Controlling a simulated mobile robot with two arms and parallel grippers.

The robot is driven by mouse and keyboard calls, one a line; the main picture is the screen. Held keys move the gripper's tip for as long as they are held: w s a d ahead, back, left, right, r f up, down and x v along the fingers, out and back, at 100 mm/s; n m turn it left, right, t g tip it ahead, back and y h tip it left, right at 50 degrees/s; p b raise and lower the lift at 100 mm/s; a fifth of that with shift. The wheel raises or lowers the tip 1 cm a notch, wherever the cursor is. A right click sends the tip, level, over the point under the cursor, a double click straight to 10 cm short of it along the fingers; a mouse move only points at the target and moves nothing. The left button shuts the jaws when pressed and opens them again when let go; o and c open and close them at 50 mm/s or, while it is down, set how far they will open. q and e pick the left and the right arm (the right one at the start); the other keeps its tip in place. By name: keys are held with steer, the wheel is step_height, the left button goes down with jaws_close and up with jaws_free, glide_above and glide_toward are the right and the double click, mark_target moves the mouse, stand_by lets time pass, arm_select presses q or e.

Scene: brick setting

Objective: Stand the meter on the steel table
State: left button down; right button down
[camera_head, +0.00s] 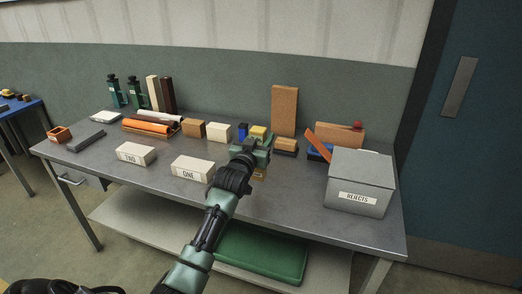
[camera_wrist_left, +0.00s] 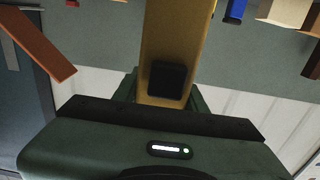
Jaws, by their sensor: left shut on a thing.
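My left gripper (camera_head: 256,150) reaches over the steel table (camera_head: 290,193), right of the middle. It is shut on a yellow thing, likely the meter (camera_head: 258,132), whose ends show above and below the fingers. In the left wrist view the meter (camera_wrist_left: 170,35) is a long yellow body with a black square on its face, and my gripper (camera_wrist_left: 165,105) closes around it. Its lower end is partly hidden by the gripper, so I cannot tell whether it touches the tabletop. My right gripper is not in view.
A grey REJECTS box (camera_head: 361,180) stands at the right end. White blocks marked ONE (camera_head: 192,168) and TWO (camera_head: 136,153) lie at the front. A tall brown board (camera_head: 284,110) and several small blocks stand behind the gripper. Bare tabletop shows at the front, between ONE and REJECTS.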

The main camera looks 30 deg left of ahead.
arm_select(q)
steer(key=shift+f, duration=2.2)
steer(key=shift+f, duration=0.15)
steer(key=c, duration=0.8)
jaws_free()
steer(key=v, duration=1.2)
